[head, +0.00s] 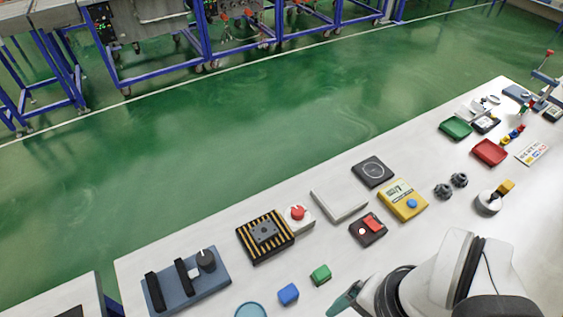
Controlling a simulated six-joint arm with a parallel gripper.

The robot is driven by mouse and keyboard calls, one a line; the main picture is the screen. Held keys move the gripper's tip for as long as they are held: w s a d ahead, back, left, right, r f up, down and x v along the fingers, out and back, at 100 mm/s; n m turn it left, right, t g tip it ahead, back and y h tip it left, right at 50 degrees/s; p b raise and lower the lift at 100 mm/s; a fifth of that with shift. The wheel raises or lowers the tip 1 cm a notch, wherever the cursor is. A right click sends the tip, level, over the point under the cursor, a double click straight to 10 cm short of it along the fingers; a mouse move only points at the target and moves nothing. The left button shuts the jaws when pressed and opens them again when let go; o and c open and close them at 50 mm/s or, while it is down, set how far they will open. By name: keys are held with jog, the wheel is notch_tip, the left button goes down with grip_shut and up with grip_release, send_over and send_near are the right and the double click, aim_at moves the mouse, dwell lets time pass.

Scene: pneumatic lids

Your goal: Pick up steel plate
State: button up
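A small dark grey plate (264,232) with a round mark in its middle, which looks like the steel plate, lies on a black-and-yellow striped block (247,240) left of the middle of the table. My arm comes in from the bottom right. The teal tip of my gripper (345,299) shows at its left end, to the right of and nearer than the plate, well apart from it. The rest of the gripper is hidden behind my arm, so I cannot see its opening or anything held.
A white box with a red button (298,216) stands right beside the striped block. A pale flat tray (340,204) and a black square pad (373,171) lie further right. Green (320,274) and blue (288,294) blocks lie nearer. A blue fixture with black bars (185,279) stands left.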

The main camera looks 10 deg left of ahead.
jog(key=shift+o, duration=0.4)
jog(key=m+h, duration=0.2)
jog(key=m, duration=0.1)
send_over(264, 230)
notch_tip(264, 230, down, 2)
notch_tip(264, 230, down, 16)
jog(key=shift+f, duration=0.1)
grip_shut()
